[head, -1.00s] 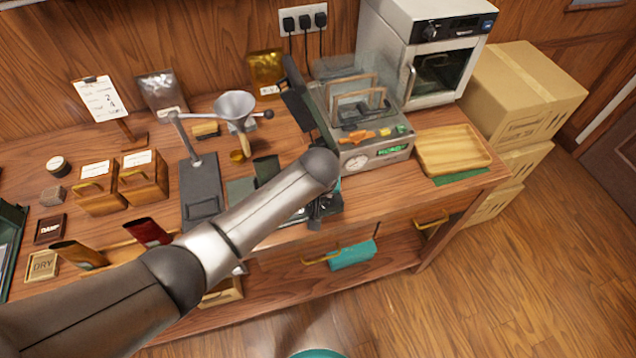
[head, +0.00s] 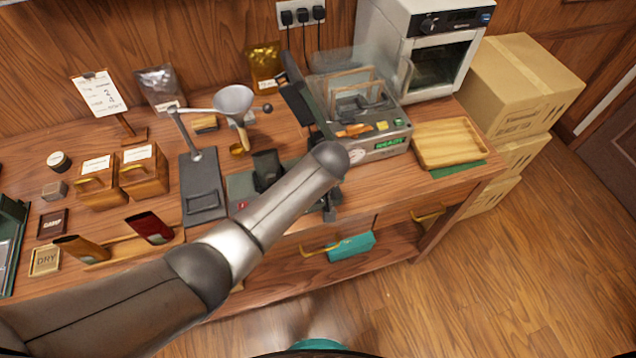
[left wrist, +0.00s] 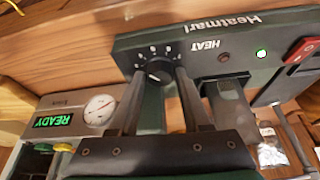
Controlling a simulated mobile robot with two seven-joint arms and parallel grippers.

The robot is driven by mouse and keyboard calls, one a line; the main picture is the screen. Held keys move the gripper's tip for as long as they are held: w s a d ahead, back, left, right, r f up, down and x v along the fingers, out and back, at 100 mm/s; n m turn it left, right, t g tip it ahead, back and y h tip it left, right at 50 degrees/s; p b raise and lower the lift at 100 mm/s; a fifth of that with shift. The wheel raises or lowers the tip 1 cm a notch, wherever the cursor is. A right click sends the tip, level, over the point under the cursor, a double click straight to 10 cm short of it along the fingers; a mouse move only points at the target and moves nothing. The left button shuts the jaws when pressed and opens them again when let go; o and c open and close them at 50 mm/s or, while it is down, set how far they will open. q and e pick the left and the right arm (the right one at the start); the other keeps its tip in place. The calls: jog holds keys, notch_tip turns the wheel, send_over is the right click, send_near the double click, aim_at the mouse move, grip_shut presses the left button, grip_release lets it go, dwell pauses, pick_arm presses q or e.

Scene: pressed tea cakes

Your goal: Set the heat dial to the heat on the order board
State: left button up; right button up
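The order board (head: 100,95) stands at the back left in the head view. A 2 and a 4 show on its card; the smaller words are blurred. The black heat dial (left wrist: 160,70) sits on the dark Heatmari panel (left wrist: 215,45) in the left wrist view, beside the word HEAT. Its pointer mark is too small to read. My left gripper (left wrist: 160,77) has one finger on each side of the dial. I cannot tell whether the fingers touch it. In the head view my arm hides the dial and most of this gripper. My right gripper is out of view.
A red switch (left wrist: 301,50) and a lit green lamp (left wrist: 262,54) are on the same panel. A machine with a gauge and a green READY display (left wrist: 52,120) stands beside it. A funnel stand (head: 234,100) and wooden boxes (head: 143,175) stand left of my arm.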

pick_arm(q)
jog(key=o, duration=0.4)
jog(key=shift+o, duration=0.2)
jog(key=p+v, duration=0.2)
jog(key=v, duration=1.3)
jog(key=shift+s+p, duration=0.15)
jog(key=shift+p, duration=0.2)
